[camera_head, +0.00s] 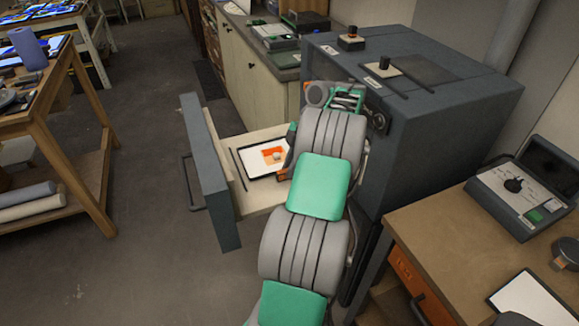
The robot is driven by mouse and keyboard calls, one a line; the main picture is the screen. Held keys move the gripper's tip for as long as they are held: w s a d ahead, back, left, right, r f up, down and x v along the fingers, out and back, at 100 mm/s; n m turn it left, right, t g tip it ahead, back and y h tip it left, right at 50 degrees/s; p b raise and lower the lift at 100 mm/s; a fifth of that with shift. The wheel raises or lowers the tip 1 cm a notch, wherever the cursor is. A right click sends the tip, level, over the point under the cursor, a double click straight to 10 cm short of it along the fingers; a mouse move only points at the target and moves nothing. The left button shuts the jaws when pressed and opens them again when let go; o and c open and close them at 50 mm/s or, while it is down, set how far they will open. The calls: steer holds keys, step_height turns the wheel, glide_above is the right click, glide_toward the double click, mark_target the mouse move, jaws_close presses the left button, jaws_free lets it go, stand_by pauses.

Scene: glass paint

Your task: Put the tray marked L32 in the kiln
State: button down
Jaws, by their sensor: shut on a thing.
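The kiln (440,130) is a large dark grey-blue cabinet with its drawer (213,175) pulled open to the left. A flat tray (258,148) with a dark rim, a white face and an orange square lies in or just above the drawer's pale floor; I cannot tell whether it rests there. No L32 mark is readable on it. My gripper (286,165) is at the tray's right edge and appears shut on it. My arm hides most of the gripper and the drawer's right part.
A dark rod (239,169) lies left of the tray in the drawer. A wooden bench (450,235) with a control box (518,198) and a white tablet-like panel (528,301) stands at right. A wooden table (60,100) stands at left. The floor between is clear.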

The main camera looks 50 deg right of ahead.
stand_by(0.4)
steer(key=c, duration=1.3)
jaws_free()
steer(key=shift+o, duration=0.2)
steer(key=shift+f, duration=0.1)
step_height(320, 180, up, 7)
steer(key=p, duration=0.6)
steer(key=shift+p, duration=0.4)
